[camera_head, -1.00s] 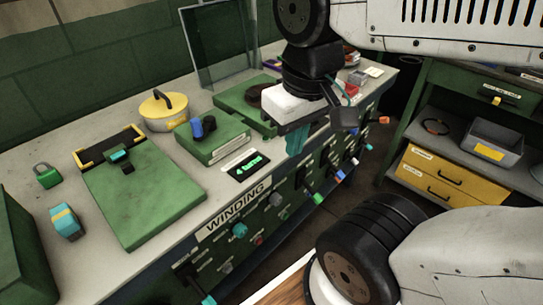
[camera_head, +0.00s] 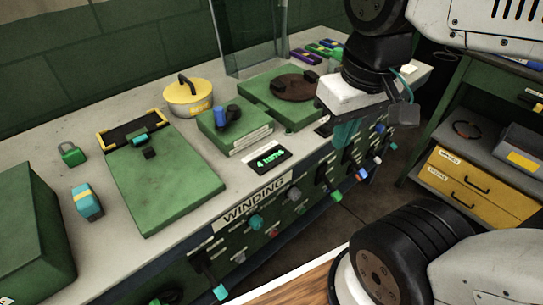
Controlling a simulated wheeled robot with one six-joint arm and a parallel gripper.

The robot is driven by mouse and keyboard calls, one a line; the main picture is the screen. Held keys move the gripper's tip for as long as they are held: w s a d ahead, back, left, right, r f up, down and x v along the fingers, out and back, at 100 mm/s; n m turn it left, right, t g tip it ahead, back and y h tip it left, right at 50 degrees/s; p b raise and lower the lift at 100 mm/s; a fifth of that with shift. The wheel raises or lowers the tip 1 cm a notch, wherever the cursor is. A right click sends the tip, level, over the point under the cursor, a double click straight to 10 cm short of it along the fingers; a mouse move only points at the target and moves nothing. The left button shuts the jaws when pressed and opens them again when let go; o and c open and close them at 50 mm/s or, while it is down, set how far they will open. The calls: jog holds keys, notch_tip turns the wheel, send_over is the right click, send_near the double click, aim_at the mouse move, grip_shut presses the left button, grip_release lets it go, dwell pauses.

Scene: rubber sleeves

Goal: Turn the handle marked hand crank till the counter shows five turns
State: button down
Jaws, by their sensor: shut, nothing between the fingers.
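A small dark display (camera_head: 267,161) with green digits lies on the bench top above the WINDING label; it seems to read 4 followed by a blurred word. A green box (camera_head: 240,140) beside it carries a blue grip (camera_head: 221,116) next to a black knob. Several cranked levers with coloured ends stick out of the green front panel, among them one with a teal tip (camera_head: 220,292) and one with a green tip (camera_head: 337,196). I cannot read which is marked hand crank. My gripper (camera_head: 345,137), with teal fingers, is shut and empty in front of the bench edge.
A yellow lidded pot (camera_head: 188,99), a green board with a clip (camera_head: 165,190), a green padlock (camera_head: 71,154) and a dark disc on a green base (camera_head: 293,86) stand on the bench. A clear upright panel (camera_head: 250,35) rises behind. Yellow drawers (camera_head: 462,185) stand right.

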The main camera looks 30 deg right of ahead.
jog(key=c, duration=1.4)
grip_release()
jog(key=shift+a+f, duration=0.1)
jog(key=shift+o, duration=1.2)
jog(key=shift+n+g, duration=0.6)
jog(key=shift+g, duration=0.2)
jog(key=w, duration=0.1)
jog(key=w+a+f, duration=0.1)
jog(key=w, duration=0.1)
jog(key=w+a, duration=0.1)
jog(key=shift+w+a+f, duration=0.1)
jog(key=shift+w+f, duration=0.2)
jog(key=shift+f, duration=0.1)
jog(key=n+t+y, duration=0.2)
jog(key=n+t, duration=0.1)
jog(key=t, duration=0.2)
send_over(219, 109)
jog(key=s, duration=0.3)
notch_tip(219, 109, down, 3)
jog(key=x, duration=0.4)
jog(key=d+x, duration=0.1)
jog(key=x, duration=0.2)
jog(key=shift+w+f, duration=0.1)
jog(key=shift+w, duration=0.05)
